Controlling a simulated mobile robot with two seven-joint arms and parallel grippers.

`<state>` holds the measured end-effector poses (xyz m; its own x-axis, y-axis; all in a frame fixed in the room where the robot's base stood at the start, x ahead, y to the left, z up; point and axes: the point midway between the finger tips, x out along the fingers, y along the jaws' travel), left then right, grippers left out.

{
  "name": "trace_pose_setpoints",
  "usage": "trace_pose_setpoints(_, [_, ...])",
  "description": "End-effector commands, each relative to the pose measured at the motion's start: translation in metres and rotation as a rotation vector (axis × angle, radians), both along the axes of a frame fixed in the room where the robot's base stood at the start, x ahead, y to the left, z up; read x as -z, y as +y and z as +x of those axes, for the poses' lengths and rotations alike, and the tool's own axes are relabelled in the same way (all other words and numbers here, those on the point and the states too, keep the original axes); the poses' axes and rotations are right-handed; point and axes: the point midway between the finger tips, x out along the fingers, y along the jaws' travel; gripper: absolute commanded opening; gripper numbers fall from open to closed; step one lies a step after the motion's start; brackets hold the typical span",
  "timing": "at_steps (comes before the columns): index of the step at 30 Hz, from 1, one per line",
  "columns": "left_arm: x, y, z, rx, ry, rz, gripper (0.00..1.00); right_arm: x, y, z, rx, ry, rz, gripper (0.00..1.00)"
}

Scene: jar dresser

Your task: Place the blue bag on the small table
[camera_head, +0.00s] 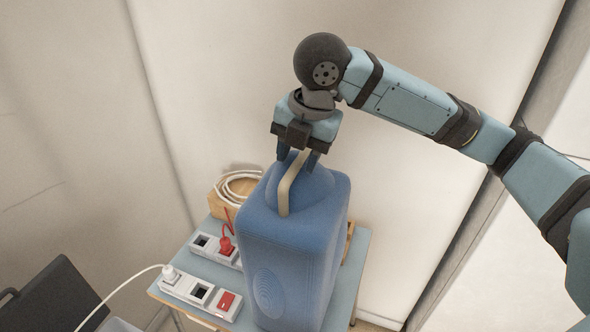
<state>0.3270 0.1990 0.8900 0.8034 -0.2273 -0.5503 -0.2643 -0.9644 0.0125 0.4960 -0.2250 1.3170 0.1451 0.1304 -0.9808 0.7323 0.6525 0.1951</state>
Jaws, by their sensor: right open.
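The blue bag (290,270) is a tall, boxy container with a tan handle (289,184) on top. It stands upright at the middle bottom of the head view, over the small table (354,262) with a light blue top. The bag's lower end is cut off by the picture edge, so its contact with the table is hidden. My right gripper (298,159) is open above the bag, with its fingers pointing down on either side of the handle's upper end. Whether they touch it, I cannot tell. My left gripper is out of view.
Two white socket strips, a rear one (205,243) with a red plug and a front one (181,286) with a white cable, lie left of the bag. A wooden box (219,209) with coiled white cable sits behind. A dark case (50,298) is at lower left. A pale wall stands behind.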

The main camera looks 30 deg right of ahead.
Motion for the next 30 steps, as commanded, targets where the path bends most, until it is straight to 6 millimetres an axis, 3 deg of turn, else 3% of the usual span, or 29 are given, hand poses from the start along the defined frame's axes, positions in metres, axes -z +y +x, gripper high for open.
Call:
trace_pose_setpoints(6, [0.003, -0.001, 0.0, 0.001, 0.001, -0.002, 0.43, -0.046, -0.006, -0.006, -0.001, -0.003, 0.0, 0.44])
trace_pose_setpoints(12, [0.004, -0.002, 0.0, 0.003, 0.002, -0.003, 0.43, -0.071, -0.009, -0.01, -0.001, -0.002, 0.0, 0.44])
trace_pose_setpoints(30, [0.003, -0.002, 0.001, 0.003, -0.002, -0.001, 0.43, -0.077, -0.01, -0.011, 0.0, 0.0, 0.0, 0.44])
